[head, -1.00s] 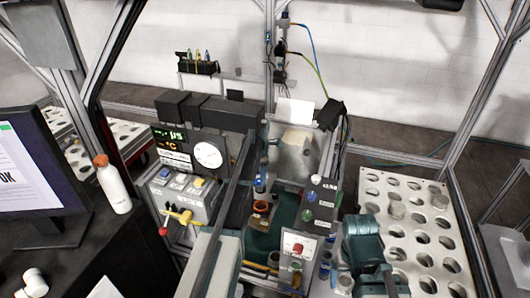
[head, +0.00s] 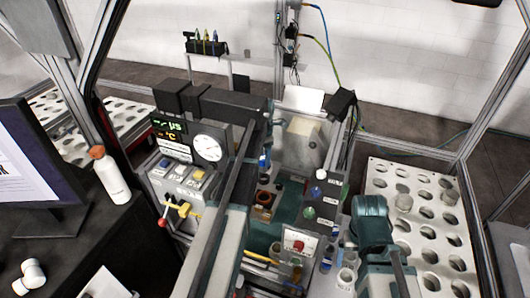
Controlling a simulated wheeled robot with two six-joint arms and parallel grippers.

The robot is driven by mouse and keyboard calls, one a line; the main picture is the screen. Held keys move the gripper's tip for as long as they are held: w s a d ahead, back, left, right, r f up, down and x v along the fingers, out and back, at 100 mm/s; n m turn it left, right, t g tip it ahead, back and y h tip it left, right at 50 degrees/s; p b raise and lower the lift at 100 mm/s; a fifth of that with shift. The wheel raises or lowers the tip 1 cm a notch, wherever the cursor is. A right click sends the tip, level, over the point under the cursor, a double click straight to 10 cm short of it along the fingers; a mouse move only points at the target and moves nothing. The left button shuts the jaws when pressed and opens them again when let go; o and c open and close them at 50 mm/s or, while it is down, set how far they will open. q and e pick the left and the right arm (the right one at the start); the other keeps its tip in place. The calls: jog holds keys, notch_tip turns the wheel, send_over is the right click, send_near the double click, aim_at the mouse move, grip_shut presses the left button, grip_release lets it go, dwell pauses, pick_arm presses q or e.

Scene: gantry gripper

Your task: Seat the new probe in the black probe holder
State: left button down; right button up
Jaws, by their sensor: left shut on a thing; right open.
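My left gripper (head: 266,148) is at the middle of the head view, beyond a long dark bar. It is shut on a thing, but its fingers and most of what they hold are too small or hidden. A small blue piece (head: 264,163) shows just below it; I cannot tell whether this is the new probe. My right gripper (head: 352,250) is open at the lower right, over the small pale cups; its fingertips are largely hidden. A black block with cables (head: 341,104) stands behind on the right. I cannot tell whether it is the black probe holder.
An orange-brown cup (head: 263,199) stands on the green deck. A grey panel with a dial (head: 208,148) and a yellow lever (head: 183,209) is left of it. A white holed rack (head: 425,215) lies at the right. A white bottle (head: 112,180) and monitor (head: 35,160) stand left.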

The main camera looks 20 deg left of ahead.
pick_arm(q)
jog(key=shift+w+a+r, duration=0.3)
jog(key=shift+w+a, duration=0.05)
jog(key=shift+w, duration=0.35)
jog(key=shift+w+a+r, duration=0.25)
jog(key=shift+w+a, duration=0.05)
jog(key=shift+w, duration=0.4)
pick_arm(e)
jog(key=shift+r, duration=0.5)
pick_arm(q)
notch_tip(320, 180, down, 6)
jog(key=b, duration=0.6)
jog(key=shift+s+d, duration=0.35)
pick_arm(e)
notch_tip(320, 180, down, 6)
jog(key=shift+w, duration=0.25)
pick_arm(q)
jog(key=shift+f, duration=0.1)
jog(key=shift+f+b, duration=2.9)
jog(key=shift+b, duration=0.25)
pick_arm(e)
jog(key=shift+f, duration=2.95)
pick_arm(q)
jog(key=shift+c, duration=0.5)
grip_release()
jog(key=shift+r, duration=0.1)
pick_arm(e)
jog(key=shift+r, duration=0.15)
